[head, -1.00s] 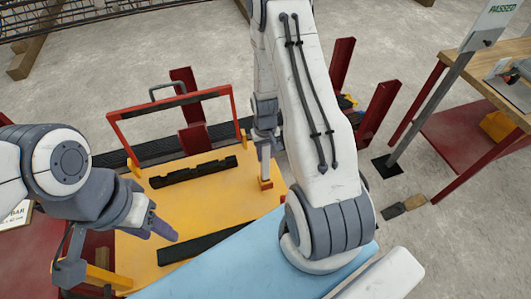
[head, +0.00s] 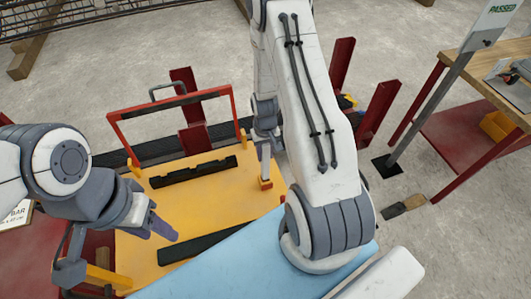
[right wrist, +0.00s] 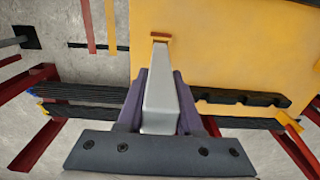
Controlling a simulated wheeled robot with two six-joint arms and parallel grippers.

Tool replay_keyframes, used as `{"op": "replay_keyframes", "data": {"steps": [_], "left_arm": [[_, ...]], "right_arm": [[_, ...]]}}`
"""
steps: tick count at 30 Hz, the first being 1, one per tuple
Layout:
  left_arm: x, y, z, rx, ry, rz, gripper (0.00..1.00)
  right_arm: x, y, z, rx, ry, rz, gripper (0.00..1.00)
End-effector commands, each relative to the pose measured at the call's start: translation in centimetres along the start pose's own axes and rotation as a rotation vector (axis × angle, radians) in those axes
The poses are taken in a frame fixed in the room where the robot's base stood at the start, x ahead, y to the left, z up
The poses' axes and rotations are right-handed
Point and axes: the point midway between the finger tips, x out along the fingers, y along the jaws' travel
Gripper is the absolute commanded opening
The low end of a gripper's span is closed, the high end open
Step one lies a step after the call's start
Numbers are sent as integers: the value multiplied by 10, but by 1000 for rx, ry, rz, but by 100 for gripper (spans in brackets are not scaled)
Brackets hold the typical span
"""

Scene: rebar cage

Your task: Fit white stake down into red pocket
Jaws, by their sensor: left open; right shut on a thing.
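The white stake (right wrist: 160,95) is held upright between the purple fingers of my right gripper (right wrist: 163,105). In the head view, the stake (head: 265,165) shows below my right gripper (head: 266,137). Its lower end meets the small orange-red pocket (head: 265,184) on the yellow panel's right side. The pocket (right wrist: 161,36) also shows at the stake's far end in the right wrist view. I cannot tell how deep the end sits in it. My left gripper (head: 163,228) is open and empty over the yellow panel's left side.
The yellow panel (head: 205,205) carries two black notched bars (head: 193,170). A red frame (head: 170,103) stands behind it, with red posts (head: 341,65) beyond. A light blue surface (head: 235,270) lies in front. A wooden-topped bench (head: 480,65) is at the right.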

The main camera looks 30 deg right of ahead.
Motion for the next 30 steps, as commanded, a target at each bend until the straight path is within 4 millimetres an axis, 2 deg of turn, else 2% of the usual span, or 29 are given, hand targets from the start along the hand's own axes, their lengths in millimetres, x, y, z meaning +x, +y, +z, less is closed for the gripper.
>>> {"op": "replay_keyframes", "data": {"steps": [8,30], "left_arm": [[1,0,0,0,0,0,50],[14,-1,1,0,0,0,50]], "right_arm": [[1,0,0,0,1,0,0],[18,0,-1,0,2,0,0]]}}
